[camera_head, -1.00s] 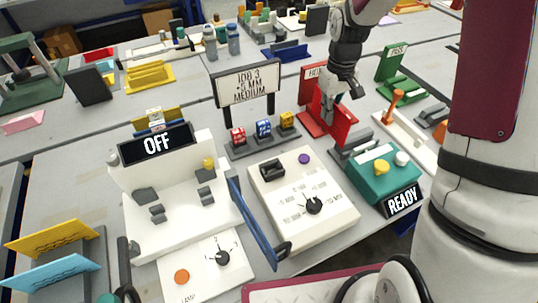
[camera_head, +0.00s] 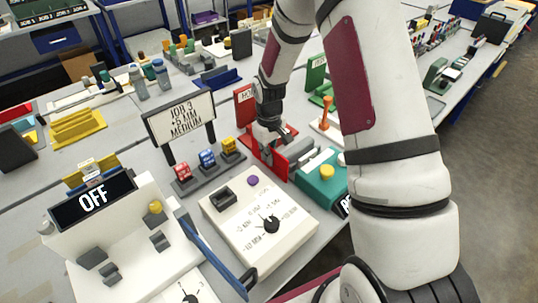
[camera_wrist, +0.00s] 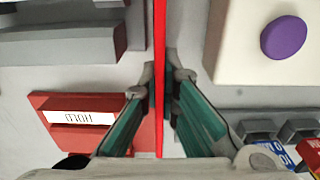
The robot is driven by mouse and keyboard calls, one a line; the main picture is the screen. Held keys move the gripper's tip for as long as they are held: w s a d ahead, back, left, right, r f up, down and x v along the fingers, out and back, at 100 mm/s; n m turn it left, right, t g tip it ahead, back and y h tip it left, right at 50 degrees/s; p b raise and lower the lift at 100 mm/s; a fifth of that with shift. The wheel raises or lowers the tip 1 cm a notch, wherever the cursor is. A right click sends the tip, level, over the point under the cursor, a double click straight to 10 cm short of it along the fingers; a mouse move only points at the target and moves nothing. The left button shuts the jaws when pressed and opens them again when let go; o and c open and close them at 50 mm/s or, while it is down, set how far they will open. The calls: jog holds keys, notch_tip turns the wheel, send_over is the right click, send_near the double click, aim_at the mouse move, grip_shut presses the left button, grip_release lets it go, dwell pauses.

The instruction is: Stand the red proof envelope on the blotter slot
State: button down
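The red proof envelope (camera_head: 262,153) stands upright under my gripper (camera_head: 270,130), in front of the red HOLD stand (camera_head: 243,106). In the wrist view the envelope (camera_wrist: 159,45) is a thin red edge between my two fingertips (camera_wrist: 160,85), which close on it from both sides. The HOLD stand (camera_wrist: 80,118) lies to its left there. Whether the envelope's lower edge touches anything is hidden. A grey slotted block (camera_head: 303,152), possibly the blotter slot, is right of the envelope; grey bars (camera_wrist: 60,40) show at upper left in the wrist view. No label identifies them.
A teal box (camera_head: 318,188) with a yellow knob is close to the right. A white dial panel (camera_head: 255,225) lies in front. Red, blue and yellow blocks (camera_head: 207,160) and a job sign (camera_head: 180,117) stand left. An orange-handled lever (camera_head: 326,112) stands behind right.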

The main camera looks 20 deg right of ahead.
jog(key=shift+f, duration=0.1)
jog(key=c, duration=2.2)
grip_release()
jog(key=o, duration=0.4)
